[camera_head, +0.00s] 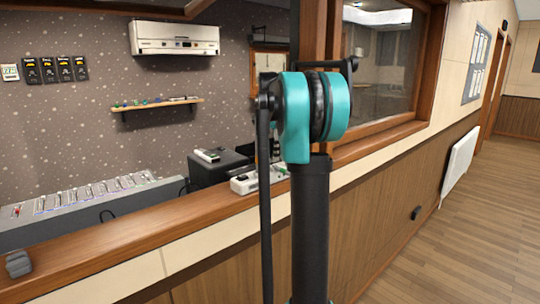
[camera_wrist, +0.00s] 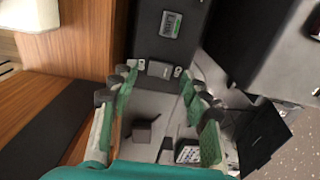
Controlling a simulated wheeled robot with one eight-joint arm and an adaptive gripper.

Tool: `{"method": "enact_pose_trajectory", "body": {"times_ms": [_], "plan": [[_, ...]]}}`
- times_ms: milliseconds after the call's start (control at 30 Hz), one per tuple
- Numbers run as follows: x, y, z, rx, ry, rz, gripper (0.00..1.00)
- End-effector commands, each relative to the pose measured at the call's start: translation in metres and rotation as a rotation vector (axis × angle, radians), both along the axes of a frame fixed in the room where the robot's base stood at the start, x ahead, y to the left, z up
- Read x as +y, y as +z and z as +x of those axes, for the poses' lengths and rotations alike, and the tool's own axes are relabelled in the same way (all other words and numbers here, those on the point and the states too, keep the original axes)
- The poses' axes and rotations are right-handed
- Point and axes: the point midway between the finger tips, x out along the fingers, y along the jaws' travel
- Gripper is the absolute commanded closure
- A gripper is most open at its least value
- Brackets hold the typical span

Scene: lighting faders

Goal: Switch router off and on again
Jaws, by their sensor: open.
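In the wrist view my gripper (camera_wrist: 158,84) is open, with its green fingers spread and nothing held. Between and beyond the fingertips is a pale grey device face with a small grey rocker-like part (camera_wrist: 160,69) flanked by two small white parts. A dark block (camera_wrist: 143,132) and a small keypad-like panel (camera_wrist: 187,152) show nearer the palm. In the head view a white device (camera_head: 243,184) sits by the wooden ledge, partly hidden by my arm. I cannot tell which device is the router.
A wooden ledge (camera_head: 110,246) runs below the window opening. A fader console (camera_head: 95,198) stands behind it at left, and a black box (camera_head: 218,168) beside it carries a small pale device (camera_head: 207,155). The window frame post is close to my arm. The floor at right is clear.

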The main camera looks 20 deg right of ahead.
Motion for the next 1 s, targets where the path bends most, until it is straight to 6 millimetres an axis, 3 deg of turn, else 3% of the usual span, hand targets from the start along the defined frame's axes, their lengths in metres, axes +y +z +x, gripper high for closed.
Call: {"method": "enact_pose_trajectory", "body": {"times_ms": [500, 700, 1000], "plan": [[0.0, 0.094, 0.0, 0.0, 0.0, 0.0, 0.53], [0.0, 0.11, -0.001, 0.0, 0.0, 0.0, 0.53], [0.0, 0.112, -0.001, 0.0, 0.0, 0.0, 0.53]]}}
